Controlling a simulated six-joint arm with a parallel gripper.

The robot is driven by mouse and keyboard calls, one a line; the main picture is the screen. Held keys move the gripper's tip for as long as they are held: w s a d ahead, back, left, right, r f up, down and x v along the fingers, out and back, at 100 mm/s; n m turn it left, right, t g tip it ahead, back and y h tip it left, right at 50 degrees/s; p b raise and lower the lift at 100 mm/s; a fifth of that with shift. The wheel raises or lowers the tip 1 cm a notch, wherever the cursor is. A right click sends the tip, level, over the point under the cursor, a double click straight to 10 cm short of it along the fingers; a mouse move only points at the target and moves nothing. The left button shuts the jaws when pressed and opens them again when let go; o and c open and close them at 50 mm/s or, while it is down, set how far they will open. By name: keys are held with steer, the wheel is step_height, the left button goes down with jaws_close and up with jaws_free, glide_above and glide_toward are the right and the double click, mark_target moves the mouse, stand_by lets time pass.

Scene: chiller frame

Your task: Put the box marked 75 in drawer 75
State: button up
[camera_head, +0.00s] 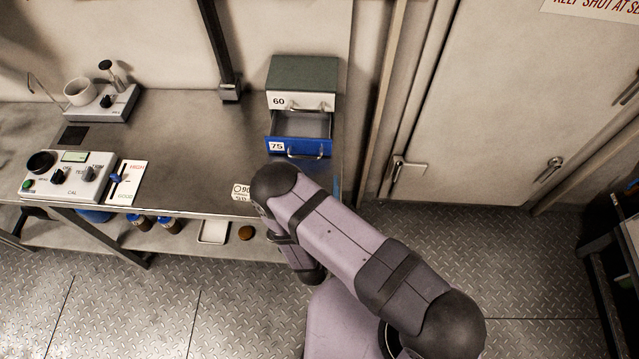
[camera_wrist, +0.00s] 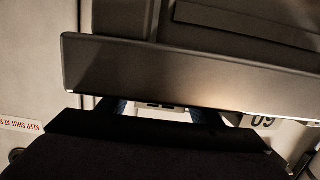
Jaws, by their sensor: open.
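Drawer 75 (camera_head: 276,146) has a blue front with a handle, and it stands pulled out below the white-fronted drawer 60 (camera_head: 279,101) in the head view. The visible part of its inside looks empty. My arm hides my gripper in the head view. In the wrist view my gripper (camera_wrist: 160,108) shows only as dark parts at the lower middle, open, largely covered by a wide grey panel (camera_wrist: 170,75) that I cannot identify. The number 60 shows upside down at the right there. I see no box marked 75 for certain.
A white item with black print (camera_head: 241,191) lies at the bench's front edge beside my arm. A control box (camera_head: 68,178) and a device with a white cup (camera_head: 79,92) stand left on the bench (camera_head: 190,150). The bench middle is clear.

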steer(key=shift+o, duration=0.5)
steer(key=shift+s+d+r+p, duration=0.1)
steer(key=shift+s+r+p, duration=0.05)
steer(key=shift+s, duration=1.05)
steer(key=shift+s+a+r+p, duration=0.1)
steer(key=shift+s+p, duration=0.1)
steer(key=shift+s, duration=1.05)
steer(key=shift+s+d+r+p, duration=0.1)
steer(key=shift+s+r+p, duration=0.05)
steer(key=shift+s, duration=1.05)
